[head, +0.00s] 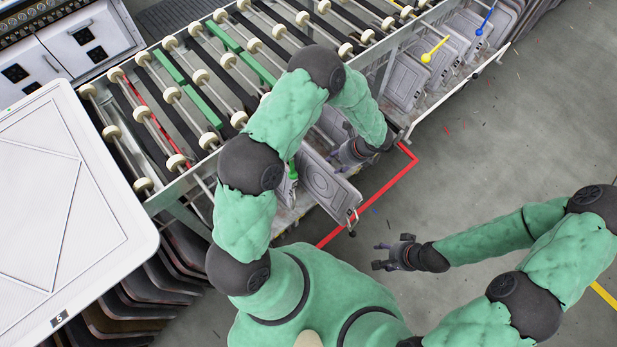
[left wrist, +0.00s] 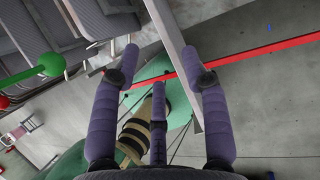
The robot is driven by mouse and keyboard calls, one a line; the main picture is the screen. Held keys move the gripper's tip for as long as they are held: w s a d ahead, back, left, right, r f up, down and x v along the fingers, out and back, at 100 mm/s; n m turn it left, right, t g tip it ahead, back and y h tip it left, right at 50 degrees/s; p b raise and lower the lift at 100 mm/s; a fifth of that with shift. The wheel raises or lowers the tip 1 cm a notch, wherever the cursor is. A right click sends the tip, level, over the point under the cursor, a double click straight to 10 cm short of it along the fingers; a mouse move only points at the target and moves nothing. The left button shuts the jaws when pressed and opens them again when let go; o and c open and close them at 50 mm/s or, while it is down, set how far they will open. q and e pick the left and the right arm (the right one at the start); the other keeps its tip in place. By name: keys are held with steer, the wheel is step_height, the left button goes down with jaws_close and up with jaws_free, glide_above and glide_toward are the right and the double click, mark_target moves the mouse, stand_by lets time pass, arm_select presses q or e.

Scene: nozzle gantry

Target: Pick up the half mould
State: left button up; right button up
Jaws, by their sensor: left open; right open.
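A grey panel with raised rounded outlines (head: 329,181), which looks like a half mould, stands tilted in the rack below the roller conveyor. My left gripper (head: 346,156) is open and empty at this panel's upper right; I cannot tell whether it touches. In the left wrist view, the purple fingers (left wrist: 160,58) are spread with a pale grey bar (left wrist: 176,50) passing between or beyond them. Dark grey panels (left wrist: 98,20) show at the upper left there. My right gripper (head: 388,256) is open and empty over the floor, away from the panels.
The roller conveyor (head: 222,62) runs above the rack. A green-knobbed lever (head: 293,173) stands beside the panel. More panels (head: 405,85) with yellow (head: 426,58) and blue levers (head: 479,32) line the upper right.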

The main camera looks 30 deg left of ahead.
mark_target(324, 168)
arm_select(q)
steer(key=shift+a+f, duration=0.2)
steer(key=shift+f, duration=0.1)
steer(key=b+x, duration=0.2)
steer(key=x, duration=0.3)
steer(key=shift+d, duration=0.1)
steer(key=x, duration=0.1)
steer(key=b+x, duration=0.1)
steer(key=x, duration=0.1)
steer(key=b+x, duration=0.1)
steer(key=x, duration=0.1)
steer(key=shift+w, duration=0.3)
jaws_close()
steer(key=shift+w+r, duration=0.1)
steer(key=shift+r, duration=0.05)
